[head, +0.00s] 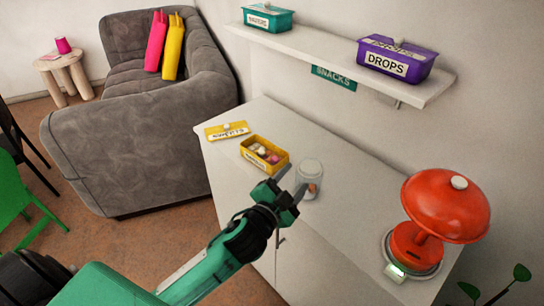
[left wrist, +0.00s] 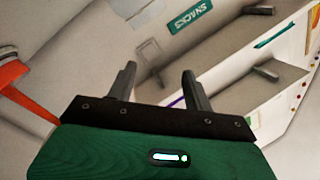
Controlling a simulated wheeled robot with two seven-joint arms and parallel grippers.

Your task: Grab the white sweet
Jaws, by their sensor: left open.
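In the head view an open yellow tin (head: 249,160) stands on the white cabinet top and holds several small sweets. A small white sweet (head: 262,150) shows in it, with pink and darker ones beside it. My left gripper (head: 291,181) is open and empty, right of and nearer than the tin, close to a clear jar (head: 311,168). In the left wrist view its two fingers (left wrist: 158,78) stand apart with nothing held between them. I do not make out the tin or the white sweet in that view. My right gripper is not seen.
The tin's yellow lid (head: 227,131) lies behind it to the left. A red lamp-shaped dispenser (head: 445,205) stands at the right of the cabinet top (head: 350,228). A wall shelf (head: 335,51) above carries a purple box (head: 397,62) and a teal box (head: 268,17).

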